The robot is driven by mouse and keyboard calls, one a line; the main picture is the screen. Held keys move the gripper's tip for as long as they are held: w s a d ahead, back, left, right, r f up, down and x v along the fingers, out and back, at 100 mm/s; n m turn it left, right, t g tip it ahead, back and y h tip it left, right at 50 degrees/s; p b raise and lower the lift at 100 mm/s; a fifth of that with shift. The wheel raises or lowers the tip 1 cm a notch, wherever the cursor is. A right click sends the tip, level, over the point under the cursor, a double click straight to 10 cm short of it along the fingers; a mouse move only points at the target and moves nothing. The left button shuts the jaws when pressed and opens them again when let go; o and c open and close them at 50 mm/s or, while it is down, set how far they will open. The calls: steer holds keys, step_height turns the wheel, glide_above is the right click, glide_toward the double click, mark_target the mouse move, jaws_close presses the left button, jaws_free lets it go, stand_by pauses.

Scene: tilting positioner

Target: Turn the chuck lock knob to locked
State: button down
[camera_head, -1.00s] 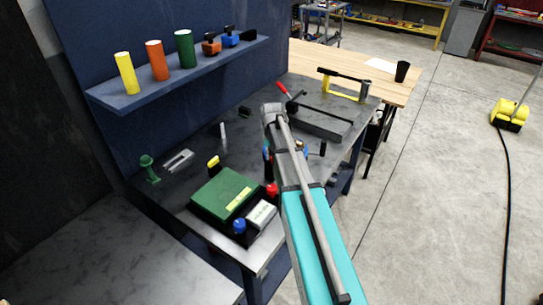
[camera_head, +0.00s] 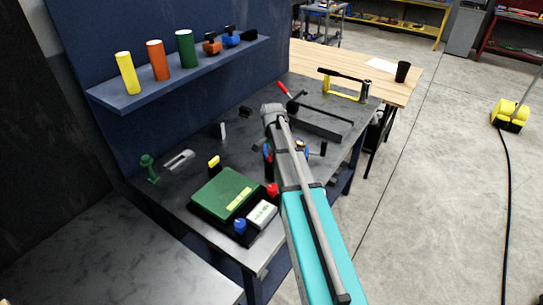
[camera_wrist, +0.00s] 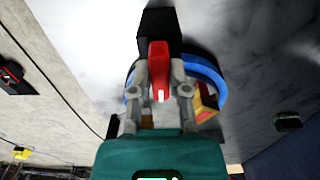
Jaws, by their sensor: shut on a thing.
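A red knob (camera_wrist: 159,62), which looks like the chuck lock knob, stands out from a black block (camera_wrist: 158,22) in the wrist view. My gripper (camera_wrist: 160,82) is shut on it, one grey finger on each side. A blue ring (camera_wrist: 208,72) curves behind the fingers, with a red and yellow piece (camera_wrist: 206,103) at its right. In the head view my arm hides the knob and gripper; only bits of the positioner, such as a blue part (camera_head: 267,151), show beside the arm. I cannot read the knob's lock marking.
A green-topped box (camera_head: 222,190) with a red button (camera_head: 272,190) and a blue knob (camera_head: 240,226) sits left of my arm. A dark tray (camera_head: 320,124) lies behind. Colored cylinders stand on the blue shelf (camera_head: 165,82).

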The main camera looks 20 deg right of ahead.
steer(key=shift+s+d, duration=0.1)
steer(key=shift+s, duration=0.05)
steer(key=c, duration=0.6)
jaws_free()
steer(key=s+a+n, duration=0.3)
steer(key=s+a, duration=0.2)
steer(key=s, duration=0.1)
steer(key=s+a+n, duration=0.4)
steer(key=s+a, duration=0.1)
steer(key=s, duration=0.2)
steer(key=s+a+n, duration=0.4)
steer(key=s+a, duration=0.1)
steer(key=s, duration=0.2)
steer(key=shift+s+a, duration=0.1)
steer(key=shift+a, duration=0.2)
